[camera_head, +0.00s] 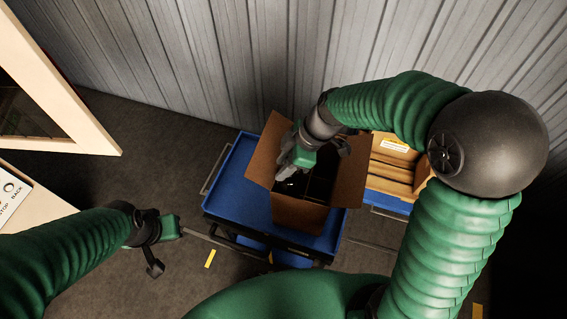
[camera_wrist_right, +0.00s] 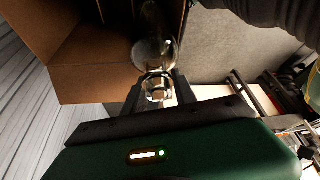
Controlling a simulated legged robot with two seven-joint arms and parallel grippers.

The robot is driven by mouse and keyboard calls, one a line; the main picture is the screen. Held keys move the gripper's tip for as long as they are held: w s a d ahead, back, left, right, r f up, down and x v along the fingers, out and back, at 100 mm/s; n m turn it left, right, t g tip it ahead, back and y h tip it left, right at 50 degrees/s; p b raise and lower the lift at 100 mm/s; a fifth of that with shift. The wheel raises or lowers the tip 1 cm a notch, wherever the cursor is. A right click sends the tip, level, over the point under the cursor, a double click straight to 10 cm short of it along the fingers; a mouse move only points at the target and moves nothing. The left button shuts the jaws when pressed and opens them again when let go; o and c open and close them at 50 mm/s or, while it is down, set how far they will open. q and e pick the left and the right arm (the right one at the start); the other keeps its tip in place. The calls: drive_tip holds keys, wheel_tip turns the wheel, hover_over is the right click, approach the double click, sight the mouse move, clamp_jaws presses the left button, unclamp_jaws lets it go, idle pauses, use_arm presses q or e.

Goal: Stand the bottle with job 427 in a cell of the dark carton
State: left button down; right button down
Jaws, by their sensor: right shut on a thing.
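The brown carton (camera_head: 298,215) stands open on the blue cart, with its flaps spread and dark dividers (camera_head: 319,186) inside. My right gripper (camera_head: 287,168) is at the carton's left part, over its opening. In the right wrist view it (camera_wrist_right: 156,92) is shut on a clear glass bottle (camera_wrist_right: 155,52), gripped at the neck end. The bottle's body extends away beside the carton's inner walls (camera_wrist_right: 95,82); its base and how deep it sits cannot be told. No job number is readable. My left gripper (camera_head: 176,232) is low at left, away from the carton; its fingers are unclear.
The blue cart (camera_head: 228,200) has bare tray left of the carton. A second, lighter box (camera_head: 395,165) with a label stands right of it. A corrugated wall (camera_head: 200,60) rises behind. A pale-framed panel (camera_head: 75,120) and table (camera_head: 30,205) are at left.

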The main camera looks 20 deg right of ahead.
wheel_tip(320, 180, down, 6)
drive_tip(key=b, duration=0.5)
drive_tip(key=c, duration=0.6)
unclamp_jaws()
drive_tip(key=shift+o, duration=0.2)
drive_tip(key=shift+r, duration=0.1)
wheel_tip(320, 180, up, 10)
drive_tip(key=p, duration=0.7)
